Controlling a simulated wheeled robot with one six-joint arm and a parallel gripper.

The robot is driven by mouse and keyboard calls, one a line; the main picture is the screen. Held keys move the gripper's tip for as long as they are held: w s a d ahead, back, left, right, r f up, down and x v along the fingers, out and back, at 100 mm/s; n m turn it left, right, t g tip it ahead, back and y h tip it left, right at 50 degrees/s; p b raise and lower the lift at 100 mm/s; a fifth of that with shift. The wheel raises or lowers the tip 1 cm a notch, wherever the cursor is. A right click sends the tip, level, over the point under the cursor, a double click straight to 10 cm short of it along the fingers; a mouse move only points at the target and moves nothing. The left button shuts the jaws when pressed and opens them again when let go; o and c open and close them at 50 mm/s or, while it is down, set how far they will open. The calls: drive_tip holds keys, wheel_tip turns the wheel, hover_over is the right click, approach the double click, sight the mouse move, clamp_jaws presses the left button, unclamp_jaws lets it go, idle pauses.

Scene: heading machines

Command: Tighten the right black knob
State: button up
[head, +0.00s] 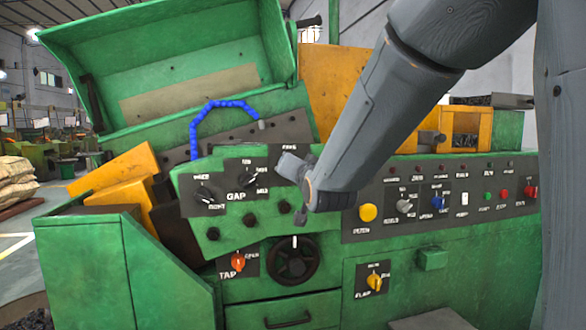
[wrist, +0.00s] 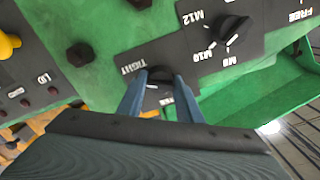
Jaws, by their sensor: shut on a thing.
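The right black knob (wrist: 159,73) shows in the wrist view on a dark plate with the word TIGHT beside it. My gripper (wrist: 159,84) is shut on this knob, with one grey-blue finger on each side of it. The fingers hide part of the knob and its label. In the head view my gripper (head: 293,168) is at the right end of the tilted green panel and covers the right knob. The left black knob (head: 205,195) and the middle black knob (head: 249,179) sit to its left. The middle knob (wrist: 235,32) also shows in the wrist view, with size markings.
A black handwheel (head: 292,261) and a red-orange tap switch (head: 238,262) are lower down. A yellow button (head: 368,212) and other controls line the right panel. A blue hose (head: 194,128) arches behind the panel.

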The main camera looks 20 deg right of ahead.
drive_tip(key=o, duration=1.1)
drive_tip(key=shift+c, duration=0.2)
drive_tip(key=shift+s, duration=0.1)
drive_tip(key=s, duration=0.7)
drive_tip(key=shift+s, duration=0.35)
